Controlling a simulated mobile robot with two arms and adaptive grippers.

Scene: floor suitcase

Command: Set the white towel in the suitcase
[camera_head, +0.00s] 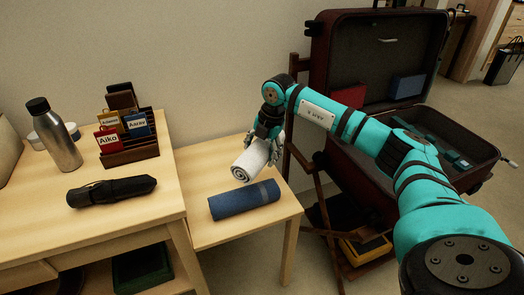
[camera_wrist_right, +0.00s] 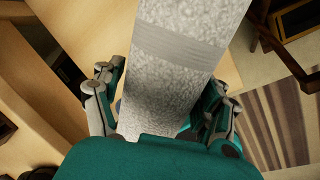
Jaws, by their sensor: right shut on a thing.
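The rolled white towel (camera_head: 249,163) is at the back of the small wooden table in the head view. My right gripper (camera_head: 270,150) is shut on it from above. In the right wrist view, the towel (camera_wrist_right: 180,60) lies between the two fingers of the gripper (camera_wrist_right: 163,108). I cannot tell whether the towel still touches the table. The open suitcase (camera_head: 338,160) stands on a wooden rack at the right, its lid raised. My arm hides part of the suitcase's inside. My left gripper is not in view.
A rolled blue towel (camera_head: 243,200) lies on the small table in front of the white one. A higher table at left holds a steel bottle (camera_head: 58,138), a black umbrella (camera_head: 112,190) and a card organizer (camera_head: 128,150). A blue item (camera_head: 407,86) is in the suitcase lid.

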